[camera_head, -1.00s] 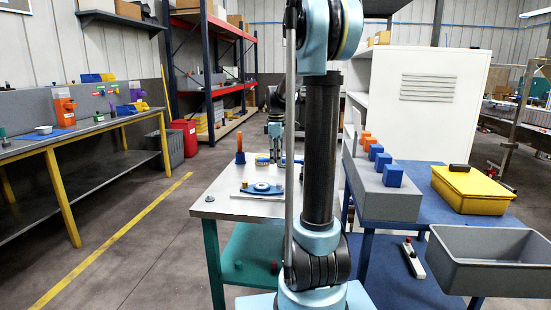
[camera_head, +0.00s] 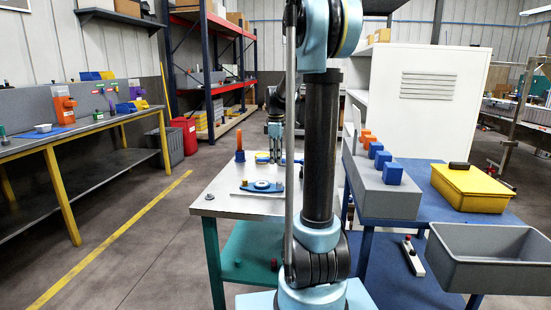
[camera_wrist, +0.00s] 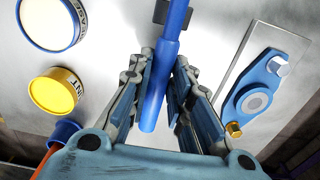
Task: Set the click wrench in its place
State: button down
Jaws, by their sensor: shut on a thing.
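The click wrench appears in the wrist view as a blue bar (camera_wrist: 158,90) with dark parts at its upper end. My gripper (camera_wrist: 166,62) is shut around its blue shaft, and the lower end sticks out between the fingers. The far end is cut off by the frame. In the head view my gripper (camera_head: 275,158) is over the white-topped table (camera_head: 222,203), behind my column. The wrench is mostly hidden there. A blue bracket (camera_wrist: 236,97) with a round boss and bolts lies on a metal plate to the right of the gripper. No marked place for the wrench is clear.
An orange-handled tool (camera_head: 240,150) stands upright at the table's left.

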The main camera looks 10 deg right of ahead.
jog(key=shift+f, duration=1.1)
jog(key=c, duration=1.4)
grip_release()
notch_tip(320, 180, up, 12)
